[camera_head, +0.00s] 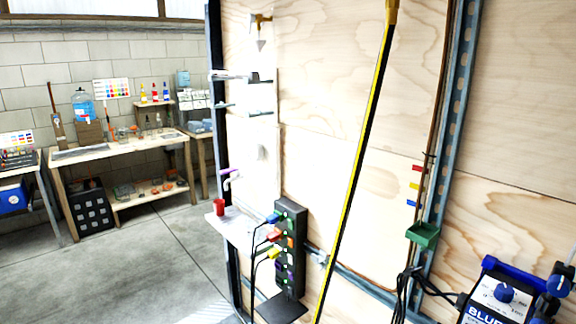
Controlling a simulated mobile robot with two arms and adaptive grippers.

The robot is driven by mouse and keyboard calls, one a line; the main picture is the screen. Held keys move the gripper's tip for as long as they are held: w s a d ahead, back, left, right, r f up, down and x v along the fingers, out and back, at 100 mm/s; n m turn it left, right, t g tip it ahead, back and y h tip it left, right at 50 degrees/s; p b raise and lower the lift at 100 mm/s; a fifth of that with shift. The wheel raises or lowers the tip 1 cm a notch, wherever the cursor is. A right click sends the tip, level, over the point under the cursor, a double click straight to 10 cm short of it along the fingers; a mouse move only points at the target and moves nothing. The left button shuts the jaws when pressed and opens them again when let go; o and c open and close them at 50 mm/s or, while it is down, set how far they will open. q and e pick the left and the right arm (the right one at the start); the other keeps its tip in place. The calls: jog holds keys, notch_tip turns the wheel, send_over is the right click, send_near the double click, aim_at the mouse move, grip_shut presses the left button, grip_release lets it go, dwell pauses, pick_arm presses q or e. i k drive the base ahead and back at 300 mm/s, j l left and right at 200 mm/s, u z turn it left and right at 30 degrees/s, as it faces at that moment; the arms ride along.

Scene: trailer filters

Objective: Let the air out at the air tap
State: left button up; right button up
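No part labelled as an air tap can be made out. A blue and black device (505,293) with a round blue knob is at the lower right, partly cut off by the picture edge. Another small blue knob (559,285) is at its right. Neither of my grippers is in view.
A dark socket block (290,245) with blue, red and yellow plugs hangs on the wall, its cables drooping. A yellow-black pole (357,160) crosses the plywood. A green tray (423,235) juts out. Workbenches (120,153) stand at the back left, with clear concrete floor (130,250) before them.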

aim_at(251, 17)
jog(key=z, duration=1.45)
jog(key=j+u, duration=0.2)
jog(key=u, duration=0.25)
jog(key=i+j+u, duration=0.1)
jog(key=u, duration=0.3)
jog(key=i+j+u, duration=0.1)
jog(key=u, duration=0.35)
jog(key=i+j, duration=0.9)
